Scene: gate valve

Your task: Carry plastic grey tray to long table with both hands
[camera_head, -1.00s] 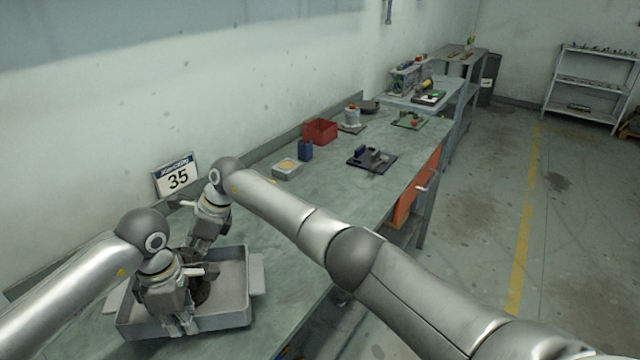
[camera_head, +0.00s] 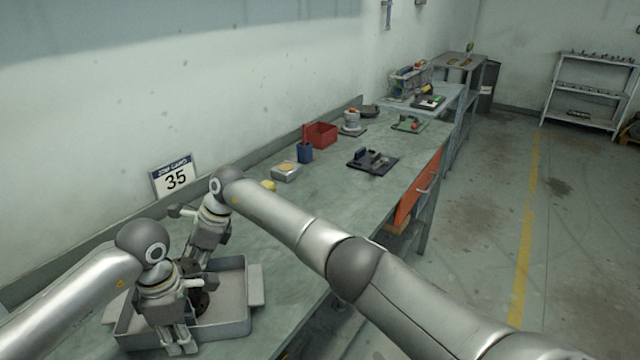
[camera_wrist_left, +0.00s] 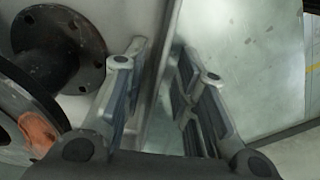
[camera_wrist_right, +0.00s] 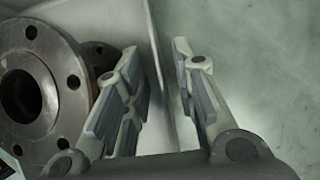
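The grey plastic tray (camera_head: 225,328) lies on the long table (camera_head: 330,205), at its near left end. A dark flanged metal part lies in it and shows in the left wrist view (camera_wrist_left: 60,45) and the right wrist view (camera_wrist_right: 40,100). My left gripper (camera_head: 178,346) is at the tray's near wall. Its fingers stand apart, one on each side of the wall (camera_wrist_left: 158,85), with gaps visible. My right gripper (camera_head: 190,266) is at the far wall, partly hidden. In the right wrist view its fingers (camera_wrist_right: 160,85) also stand apart on both sides of the wall.
Along the table stand a yellow-topped box (camera_head: 285,172), a blue holder (camera_head: 305,152), a red bin (camera_head: 321,134) and a dark fixture (camera_head: 372,161). Floor to the right is clear.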

